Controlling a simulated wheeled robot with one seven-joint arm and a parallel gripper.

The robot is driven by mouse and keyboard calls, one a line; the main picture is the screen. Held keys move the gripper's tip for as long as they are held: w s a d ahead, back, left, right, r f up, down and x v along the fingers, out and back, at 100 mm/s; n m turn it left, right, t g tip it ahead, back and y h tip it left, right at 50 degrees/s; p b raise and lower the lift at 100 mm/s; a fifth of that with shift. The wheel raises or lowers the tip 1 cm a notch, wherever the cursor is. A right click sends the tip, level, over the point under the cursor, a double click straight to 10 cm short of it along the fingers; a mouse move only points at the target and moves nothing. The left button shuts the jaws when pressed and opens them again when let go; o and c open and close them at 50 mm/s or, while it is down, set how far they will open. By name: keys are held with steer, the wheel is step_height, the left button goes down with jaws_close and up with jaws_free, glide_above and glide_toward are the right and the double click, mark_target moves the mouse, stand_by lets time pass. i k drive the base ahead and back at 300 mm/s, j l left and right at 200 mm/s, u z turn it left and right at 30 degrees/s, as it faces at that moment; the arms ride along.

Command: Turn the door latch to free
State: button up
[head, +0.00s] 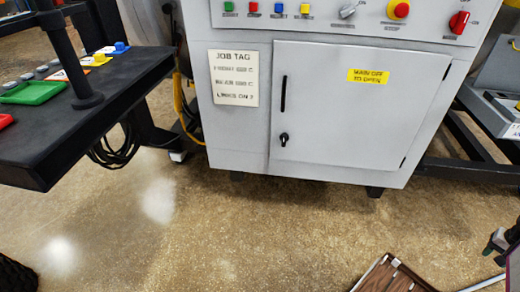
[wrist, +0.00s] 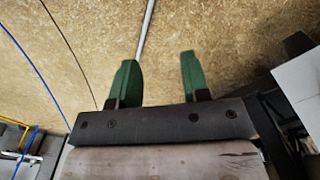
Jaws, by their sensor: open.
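The grey cabinet door (head: 330,110) is shut in the head view, with a yellow "MAIN OFF TO OPEN" label (head: 368,75) at its upper right. A small black door latch (head: 283,138) sits at the door's lower left, its lever pointing down. A black vertical handle (head: 283,94) is above it. My gripper (wrist: 158,85) shows only in the wrist view. Its two green fingers are apart with nothing between them, over a speckled brown surface. The latch is not in the wrist view, and my gripper is away from it.
Above the door is a panel with coloured buttons, a grey selector (head: 350,9), a red emergency button (head: 398,9) and a red rotary switch (head: 459,21). A job tag (head: 233,78) is left of the door. A black bench (head: 50,135) stands at left. The floor before the cabinet is largely clear.

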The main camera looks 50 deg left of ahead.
mark_target(284, 138)
steer(key=u, duration=2.25)
